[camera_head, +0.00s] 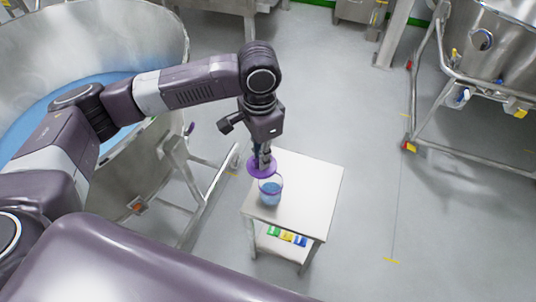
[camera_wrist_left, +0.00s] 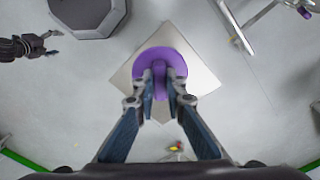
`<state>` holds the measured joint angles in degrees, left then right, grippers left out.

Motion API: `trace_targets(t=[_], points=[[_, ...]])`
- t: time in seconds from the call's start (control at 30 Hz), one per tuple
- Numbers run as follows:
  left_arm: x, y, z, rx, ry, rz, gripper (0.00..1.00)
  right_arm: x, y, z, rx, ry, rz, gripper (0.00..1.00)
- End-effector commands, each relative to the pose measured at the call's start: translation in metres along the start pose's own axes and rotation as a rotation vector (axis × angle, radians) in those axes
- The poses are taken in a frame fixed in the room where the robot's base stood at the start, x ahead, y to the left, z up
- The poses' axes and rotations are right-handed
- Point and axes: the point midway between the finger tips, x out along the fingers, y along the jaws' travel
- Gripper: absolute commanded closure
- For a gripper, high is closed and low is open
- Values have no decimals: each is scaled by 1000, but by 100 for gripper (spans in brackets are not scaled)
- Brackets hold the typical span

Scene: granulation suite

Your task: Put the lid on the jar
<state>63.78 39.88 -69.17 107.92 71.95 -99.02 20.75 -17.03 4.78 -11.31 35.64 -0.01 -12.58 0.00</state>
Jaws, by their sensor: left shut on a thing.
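The purple lid (camera_head: 259,171) is held by its knob in my left gripper (camera_head: 264,158), which is shut on it. The clear jar (camera_head: 270,194) with blue contents stands upright on the small white table (camera_head: 312,184). In the head view the lid shows just behind and above the jar's rim; whether they touch I cannot tell. In the left wrist view the lid (camera_wrist_left: 174,57) lies between the fingertips (camera_wrist_left: 160,72) over the table (camera_wrist_left: 203,80) and hides the jar. My right gripper (camera_wrist_left: 35,46) shows small at the left of that view, its fingers apart and empty.
The table's lower shelf holds several coloured items (camera_head: 287,236). A large steel vessel (camera_head: 150,165) stands left of the table, its frame (camera_head: 205,205) close by. Another wheeled steel vessel (camera_head: 490,50) is at the upper right. The floor right of the table is clear.

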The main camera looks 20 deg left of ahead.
Motion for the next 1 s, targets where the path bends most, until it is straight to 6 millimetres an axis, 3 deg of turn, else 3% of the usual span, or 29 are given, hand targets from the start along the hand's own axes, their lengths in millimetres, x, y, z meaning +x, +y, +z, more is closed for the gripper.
trace_targets(t=[0.2,0.5,0.77,1.0], points=[[33,-14,-26,353,-3,5,100,-17,-1,3,0,-6,-1,29],[77,-25,-42,755,0,2,100,-30,-4,3,0,-8,-5,29],[92,-28,-44,870,2,-1,100,-30,-8,2,-1,-7,-9,29],[104,-28,-44,871,2,-1,100,-16,-8,2,-1,-6,-9,29]])
